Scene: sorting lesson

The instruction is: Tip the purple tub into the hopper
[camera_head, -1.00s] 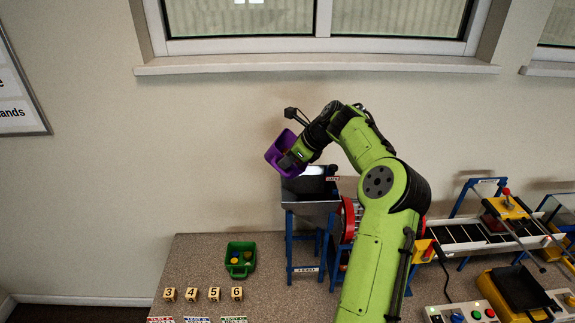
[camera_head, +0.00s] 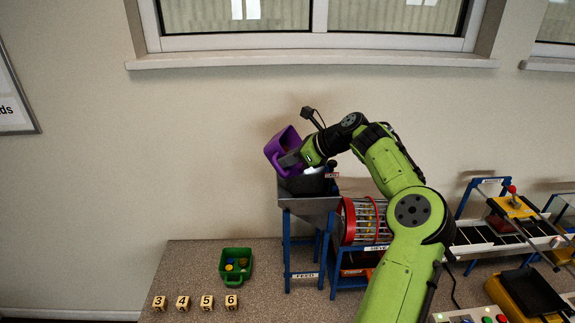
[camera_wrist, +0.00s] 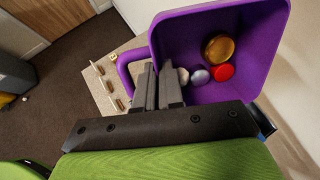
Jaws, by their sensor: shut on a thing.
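The purple tub (camera_head: 283,146) is held up at the upper left of the hopper in the head view, tilted. My gripper (camera_head: 289,160) is shut on its handle side. In the wrist view my gripper's fingers (camera_wrist: 158,88) close on the handle of the purple tub (camera_wrist: 262,38), and several round pieces, gold, red and silvery, lie inside it. The grey hopper (camera_head: 312,206) stands on a blue frame marked FEED, just below the tub. Part of its mouth is hidden by the tub and my gripper.
A green tub (camera_head: 236,265) with coloured pieces sits on the table to the left. Numbered blocks (camera_head: 206,303) stand in front of it. A red-rimmed drum (camera_head: 365,221) adjoins the hopper on the right. The wall and window sill are behind.

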